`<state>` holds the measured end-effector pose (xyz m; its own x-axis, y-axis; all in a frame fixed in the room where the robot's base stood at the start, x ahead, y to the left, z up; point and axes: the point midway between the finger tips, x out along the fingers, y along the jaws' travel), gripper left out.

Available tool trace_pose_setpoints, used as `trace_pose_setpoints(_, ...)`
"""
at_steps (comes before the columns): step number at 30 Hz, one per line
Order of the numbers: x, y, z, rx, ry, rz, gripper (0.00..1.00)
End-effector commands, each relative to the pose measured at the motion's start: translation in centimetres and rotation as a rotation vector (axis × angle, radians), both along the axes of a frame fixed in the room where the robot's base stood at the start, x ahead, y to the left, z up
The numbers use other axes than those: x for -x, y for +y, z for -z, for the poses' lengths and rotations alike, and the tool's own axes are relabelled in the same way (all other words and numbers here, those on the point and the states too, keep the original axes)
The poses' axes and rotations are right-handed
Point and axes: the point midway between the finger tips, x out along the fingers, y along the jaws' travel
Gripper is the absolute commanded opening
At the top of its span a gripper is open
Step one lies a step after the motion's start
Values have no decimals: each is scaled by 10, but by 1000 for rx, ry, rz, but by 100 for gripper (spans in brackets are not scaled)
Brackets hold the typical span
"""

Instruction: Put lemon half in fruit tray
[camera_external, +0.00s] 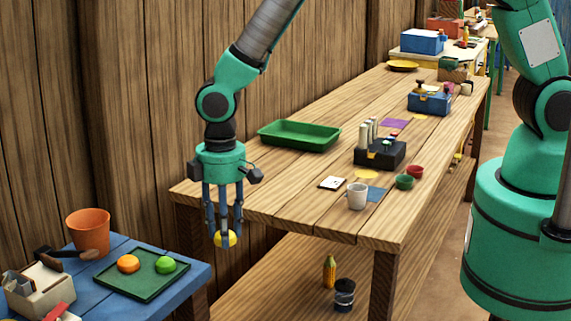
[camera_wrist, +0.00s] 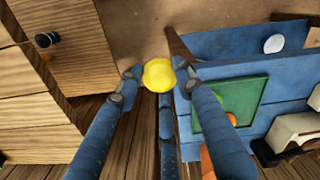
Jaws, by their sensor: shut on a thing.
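My gripper (camera_external: 224,232) points down and is shut on the yellow lemon half (camera_external: 229,239), held between its blue fingers in the air. It hangs in front of the wooden table's near left corner, to the right of the blue table. In the wrist view the lemon half (camera_wrist: 158,75) sits between the fingertips, partly covered by them. A flat green tray (camera_external: 118,282) on the blue table holds an orange fruit (camera_external: 129,264) and a green fruit (camera_external: 166,265). In the wrist view this tray (camera_wrist: 256,92) lies right of the lemon half.
The blue table (camera_external: 196,279) also bears an orange cup (camera_external: 88,232), a dark-headed tool and a pale box (camera_external: 38,293). The wooden table (camera_external: 290,208) bears an empty deeper green tray (camera_external: 299,136), a white mug (camera_external: 356,196) and a dark block with cylinders (camera_external: 380,154).

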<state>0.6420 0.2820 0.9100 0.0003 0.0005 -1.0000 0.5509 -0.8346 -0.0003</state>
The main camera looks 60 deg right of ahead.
Motion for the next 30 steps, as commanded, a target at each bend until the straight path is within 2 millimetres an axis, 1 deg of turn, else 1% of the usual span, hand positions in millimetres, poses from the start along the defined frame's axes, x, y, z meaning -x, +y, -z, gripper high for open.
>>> trace_pose_setpoints(1,6,16,-1,1,1,-32,16)
trace_pose_setpoints(3,13,35,-1,1,1,-71,16)
trace_pose_setpoints(6,23,57,-2,1,2,-117,16)
trace_pose_setpoints(9,30,73,-3,1,1,-151,16)
trace_pose_setpoints(12,35,83,-3,1,1,-173,16)
trace_pose_setpoints(16,38,89,-4,1,1,-187,16)
trace_pose_setpoints(26,38,90,-3,1,1,-187,16)
trace_pose_setpoints(30,34,92,-3,0,0,-187,16)
